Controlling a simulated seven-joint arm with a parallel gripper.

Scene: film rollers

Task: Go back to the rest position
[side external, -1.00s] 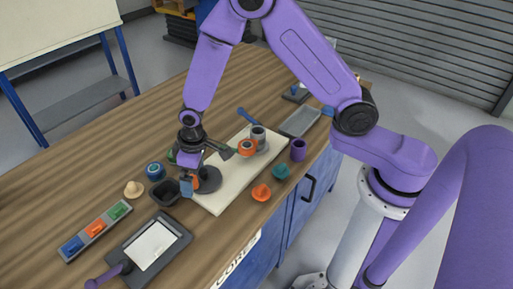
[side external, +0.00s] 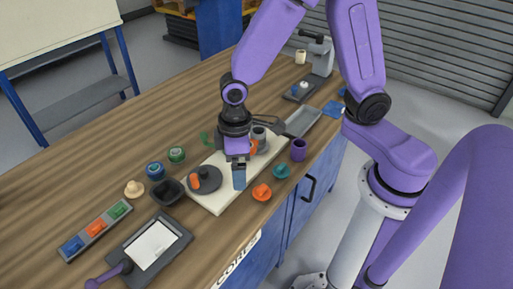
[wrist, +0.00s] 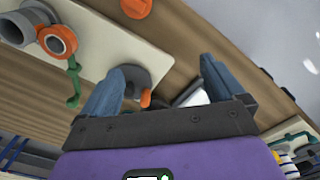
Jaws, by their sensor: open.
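My gripper (side external: 239,180) is open and empty, pointing down above the cream board in the side view. Its two blue fingers stand apart in the wrist view (wrist: 160,85), with nothing held between them. The cream board (side external: 215,202) lies on the wooden table. A dark grey disc (side external: 209,174) with an orange part (side external: 195,181) sits at its near left end; the disc also shows beyond the fingers in the wrist view (wrist: 136,76). A grey cylinder (wrist: 28,22) and an orange ring (wrist: 57,42) stand at the other end, partly hidden by my gripper in the side view.
Orange (side external: 262,192) and teal (side external: 281,171) knobs and a purple cup (side external: 298,150) stand right of the board. A black bowl (side external: 167,192), blue jar (side external: 155,171) and green jar (side external: 176,155) stand left. A grey tray (side external: 303,121) lies behind. The far-left tabletop is clear.

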